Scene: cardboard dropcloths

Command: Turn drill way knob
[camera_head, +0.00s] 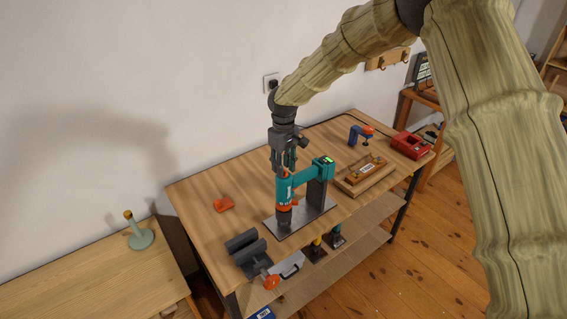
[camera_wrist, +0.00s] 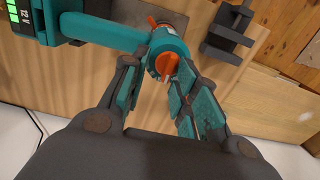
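A teal cordless drill (camera_head: 303,178) stands in a drill stand with a grey base plate (camera_head: 318,212) on the workbench. In the wrist view, the drill body (camera_wrist: 100,32) runs across the top, with an orange knob (camera_wrist: 167,66) on its round end. My gripper (camera_head: 285,163) hangs over the left end of the drill. In the wrist view, my gripper (camera_wrist: 158,88) is open, with its two fingers on either side below the knob. The knob lies just past the gap between the fingertips. Whether either finger touches the drill head cannot be told.
A grey vise (camera_head: 248,247) sits at the bench's front left, and an orange piece (camera_head: 224,203) lies left of the drill. The wall is close behind.

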